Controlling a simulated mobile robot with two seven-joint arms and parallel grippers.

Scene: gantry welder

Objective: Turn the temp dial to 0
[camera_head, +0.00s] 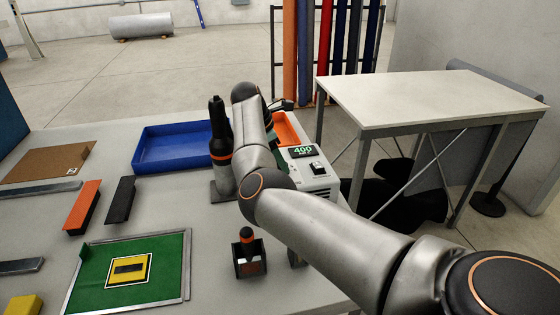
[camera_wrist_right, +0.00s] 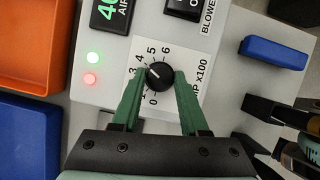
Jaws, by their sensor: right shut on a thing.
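The temp dial (camera_wrist_right: 160,76) is a round black knob on the white face of the control unit (camera_head: 315,183). In the right wrist view its white mark points up and left, near the 3 and 4 of the printed scale. The 0 is at the lower left of the knob. My right gripper (camera_wrist_right: 161,80) has its green fingers on both sides of the knob, shut on it. My left gripper is not in view.
The unit has a lit display (camera_head: 302,151) reading 400 and a blower switch (camera_head: 317,167). A blue tray (camera_head: 165,163) and orange tray (camera_head: 289,122) are nearby. A black and grey tool (camera_head: 222,150) stands left of my arm. A green mat (camera_head: 95,275) lies front left.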

